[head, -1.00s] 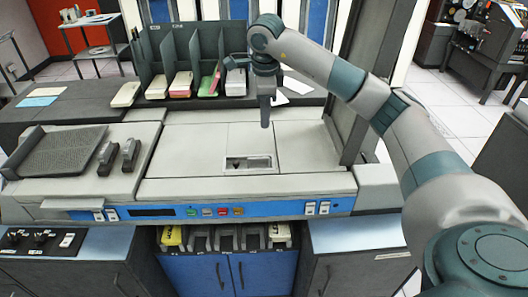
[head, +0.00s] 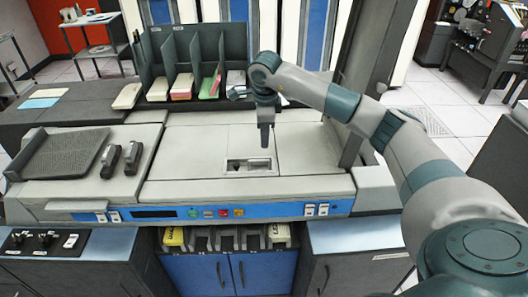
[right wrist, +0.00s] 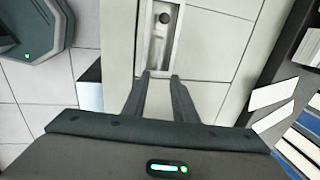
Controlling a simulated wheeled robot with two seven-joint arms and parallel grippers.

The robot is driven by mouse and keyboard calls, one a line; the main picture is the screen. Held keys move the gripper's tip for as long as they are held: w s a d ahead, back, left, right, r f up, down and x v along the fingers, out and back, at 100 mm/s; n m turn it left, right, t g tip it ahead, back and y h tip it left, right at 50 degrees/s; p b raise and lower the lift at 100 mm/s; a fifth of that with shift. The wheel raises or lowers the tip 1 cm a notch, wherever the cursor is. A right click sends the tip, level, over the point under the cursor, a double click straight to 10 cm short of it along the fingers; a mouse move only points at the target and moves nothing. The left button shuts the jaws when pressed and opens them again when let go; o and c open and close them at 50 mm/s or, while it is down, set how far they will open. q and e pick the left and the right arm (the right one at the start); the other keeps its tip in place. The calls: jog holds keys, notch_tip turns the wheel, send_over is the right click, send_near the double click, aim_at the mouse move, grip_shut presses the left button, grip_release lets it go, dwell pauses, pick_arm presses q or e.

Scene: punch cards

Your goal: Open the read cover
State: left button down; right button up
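The card machine's pale grey top (head: 190,160) has flat panels with thin seams. I cannot tell which panel is the read cover; all look closed. A small rectangular recess (head: 250,167) sits near the front middle of the top. It also shows in the right wrist view as a long light slot (right wrist: 162,35) with a dark round part inside. My right gripper (head: 265,146) points down just behind and above the recess. In the right wrist view its two fingers (right wrist: 160,77) stand apart with nothing between them, at the slot's near end. My left gripper is out of view.
A dark rack (head: 190,55) with upright dividers and card stacks stands behind the machine. A dark post (head: 365,90) rises at the right rear. A sloped tray (head: 65,153) and two dark handles lie at left. The blue button strip (head: 270,211) runs along the front.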

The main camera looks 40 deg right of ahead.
jog(key=p, duration=0.3)
send_near(264, 154)
jog(key=s+a+f, duration=0.3)
jog(key=s, duration=0.1)
jog(key=shift+w+d+f, duration=0.15)
jog(key=shift+f, duration=0.35)
jog(key=shift+w+d+f, duration=0.1)
jog(key=shift+w+f, duration=0.05)
jog(key=shift+f, duration=0.3)
grip_shut()
